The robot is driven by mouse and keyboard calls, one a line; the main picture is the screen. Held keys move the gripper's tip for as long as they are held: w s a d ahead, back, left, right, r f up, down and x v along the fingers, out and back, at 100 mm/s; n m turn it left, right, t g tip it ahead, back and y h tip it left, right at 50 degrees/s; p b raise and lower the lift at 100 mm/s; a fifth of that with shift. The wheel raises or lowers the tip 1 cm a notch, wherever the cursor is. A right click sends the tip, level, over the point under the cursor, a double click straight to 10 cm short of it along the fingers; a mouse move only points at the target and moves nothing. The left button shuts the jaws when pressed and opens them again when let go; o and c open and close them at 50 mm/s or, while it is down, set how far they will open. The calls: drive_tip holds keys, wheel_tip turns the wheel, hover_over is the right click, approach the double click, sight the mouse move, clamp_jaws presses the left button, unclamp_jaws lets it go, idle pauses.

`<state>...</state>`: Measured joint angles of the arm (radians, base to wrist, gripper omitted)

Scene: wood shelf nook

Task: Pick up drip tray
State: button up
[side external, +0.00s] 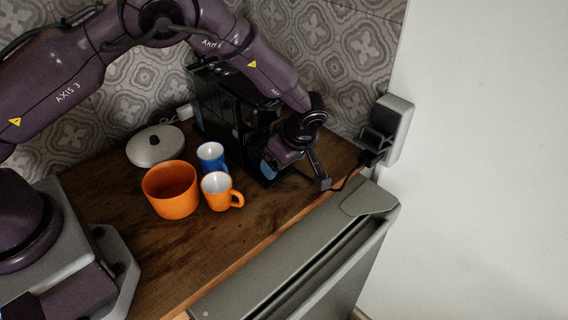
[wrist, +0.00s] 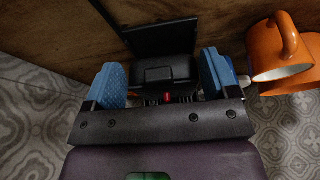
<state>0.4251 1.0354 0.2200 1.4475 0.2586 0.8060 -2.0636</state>
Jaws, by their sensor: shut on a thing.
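A black drip tray (wrist: 160,40) shows in the wrist view as a flat dark plate with a raised block at its near end, against the wood. My gripper (wrist: 163,78) has its two blue finger pads on either side of that block and is shut on it. In the side external view my gripper (side external: 268,167) is low in front of the black coffee machine (side external: 222,108), at the right part of the counter. There the tray is dark against the machine and mostly hidden by the gripper. I cannot tell whether it is clear of the machine.
An orange mug (side external: 217,192), a blue mug (side external: 211,157) and an orange pot (side external: 170,190) stand left of the gripper. A white lid (side external: 155,146) lies behind them. A grey wall box (side external: 388,128) is on the right. The wood counter's front strip (side external: 235,228) is clear.

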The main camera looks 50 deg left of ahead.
drive_tip(key=d, duration=1.8)
idle(0.4)
drive_tip(key=o, duration=0.3)
drive_tip(key=c, duration=0.8)
drive_tip(key=shift+c, duration=0.2)
drive_tip(key=shift+r, duration=0.15)
drive_tip(key=shift+r, duration=1.95)
